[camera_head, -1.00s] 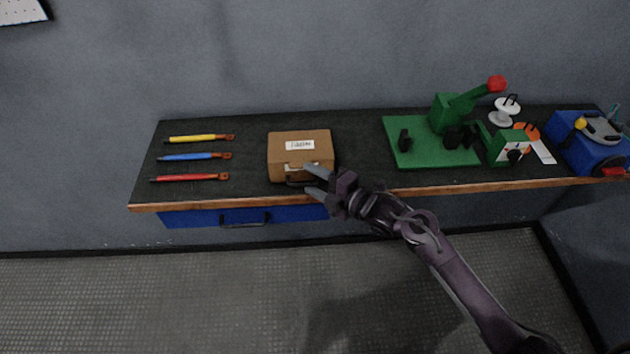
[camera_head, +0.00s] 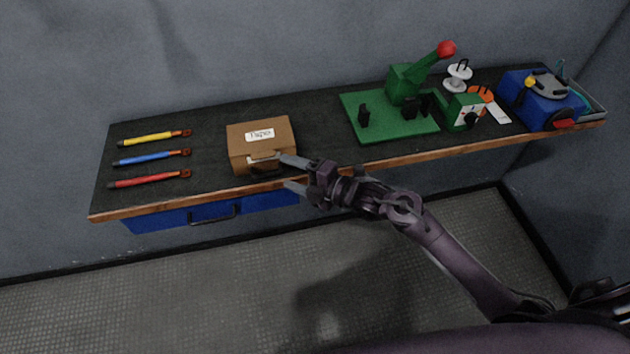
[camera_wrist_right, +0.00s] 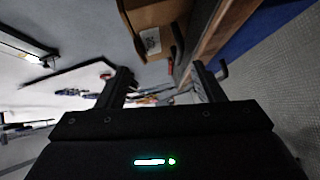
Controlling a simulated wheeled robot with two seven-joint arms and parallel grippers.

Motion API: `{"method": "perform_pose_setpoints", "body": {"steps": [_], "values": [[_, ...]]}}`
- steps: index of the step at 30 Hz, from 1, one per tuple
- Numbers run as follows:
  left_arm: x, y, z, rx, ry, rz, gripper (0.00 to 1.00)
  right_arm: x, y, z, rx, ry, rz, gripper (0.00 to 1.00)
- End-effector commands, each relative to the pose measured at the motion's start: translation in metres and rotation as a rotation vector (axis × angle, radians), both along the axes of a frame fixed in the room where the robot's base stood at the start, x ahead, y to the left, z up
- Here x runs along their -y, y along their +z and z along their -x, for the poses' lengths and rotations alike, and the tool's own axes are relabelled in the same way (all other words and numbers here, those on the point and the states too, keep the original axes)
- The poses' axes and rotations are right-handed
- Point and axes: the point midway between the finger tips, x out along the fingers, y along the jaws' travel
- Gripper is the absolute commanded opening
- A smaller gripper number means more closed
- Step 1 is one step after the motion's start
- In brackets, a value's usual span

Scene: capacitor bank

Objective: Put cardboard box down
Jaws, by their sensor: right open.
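The brown cardboard box (camera_head: 260,146), with a white label, sits on the dark bench top near its front edge. It has a dark handle on its front face. My right gripper (camera_head: 286,172) is open at the box's front right corner, with its fingers apart and nothing seen between them. In the right wrist view the box (camera_wrist_right: 160,14) shows at the top, beyond the open fingers (camera_wrist_right: 165,85). Whether a finger touches the box I cannot tell. My left gripper is not in view.
On the bench (camera_head: 215,117), yellow, blue and red tools (camera_head: 150,180) lie left of the box. A green machine (camera_head: 390,120) and a blue toolbox (camera_head: 540,98) stand to the right. A blue drawer (camera_head: 210,210) is below. Bench top between box and green base is clear.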

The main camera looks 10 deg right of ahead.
Motion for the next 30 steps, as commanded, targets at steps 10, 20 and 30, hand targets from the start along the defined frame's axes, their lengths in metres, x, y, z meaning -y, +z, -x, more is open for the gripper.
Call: {"method": "perform_pose_setpoints", "body": {"steps": [10, 20, 30], "values": [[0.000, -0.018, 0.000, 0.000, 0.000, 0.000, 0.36, 0.050, 0.007, 0.045, 0.000, 0.000, 0.003, 0.61], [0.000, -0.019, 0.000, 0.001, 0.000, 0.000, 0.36, 0.059, 0.012, 0.054, 0.001, 0.001, 0.000, 0.61], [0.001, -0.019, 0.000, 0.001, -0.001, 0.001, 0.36, 0.110, -0.104, 0.045, -0.335, -0.279, -0.110, 0.61]]}}
